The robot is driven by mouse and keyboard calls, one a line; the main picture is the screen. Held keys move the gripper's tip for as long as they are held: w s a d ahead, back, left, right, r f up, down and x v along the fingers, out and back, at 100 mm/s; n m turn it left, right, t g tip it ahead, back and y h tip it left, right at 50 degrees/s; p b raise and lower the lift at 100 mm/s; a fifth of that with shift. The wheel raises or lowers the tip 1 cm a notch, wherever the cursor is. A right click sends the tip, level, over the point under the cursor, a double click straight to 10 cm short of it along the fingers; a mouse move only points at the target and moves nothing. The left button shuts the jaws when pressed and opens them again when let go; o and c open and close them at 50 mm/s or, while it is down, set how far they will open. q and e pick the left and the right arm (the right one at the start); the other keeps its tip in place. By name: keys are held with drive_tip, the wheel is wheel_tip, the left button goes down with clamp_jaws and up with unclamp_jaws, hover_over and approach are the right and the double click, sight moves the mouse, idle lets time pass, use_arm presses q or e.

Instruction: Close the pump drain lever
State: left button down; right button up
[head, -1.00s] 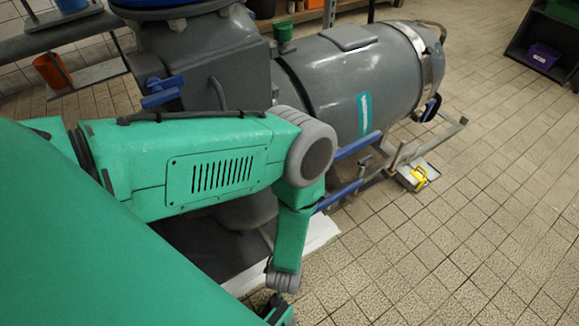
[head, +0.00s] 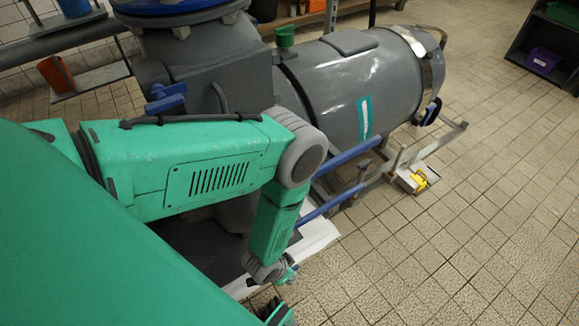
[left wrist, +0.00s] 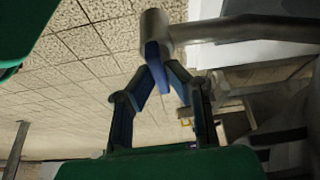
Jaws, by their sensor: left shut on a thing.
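A short blue lever (left wrist: 154,58) hangs from the end of a grey pipe (left wrist: 157,28) in the left wrist view. My left gripper (left wrist: 164,70) is shut on this lever, with its two dark fingers meeting at it. In the head view my green left arm reaches across the front of the grey pump (head: 355,85) and bends down near the floor. There the lever cannot be made out and my fingertips are not clearly visible. My right gripper is in neither view.
Blue bars (head: 352,152) run low beside the pump. A blue handle (head: 166,102) is on the pump housing behind my arm. A yellow item (head: 420,180) lies near the metal frame. The tiled floor at right is clear; a dark shelf (head: 543,45) stands far right.

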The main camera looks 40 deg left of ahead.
use_arm(q)
drive_tip(key=shift+m, duration=0.5)
drive_tip(key=c, duration=1.6)
unclamp_jaws()
drive_tip(key=v, duration=1.2)
drive_tip(key=shift+a, duration=0.2)
drive_tip(key=shift+w, duration=0.1)
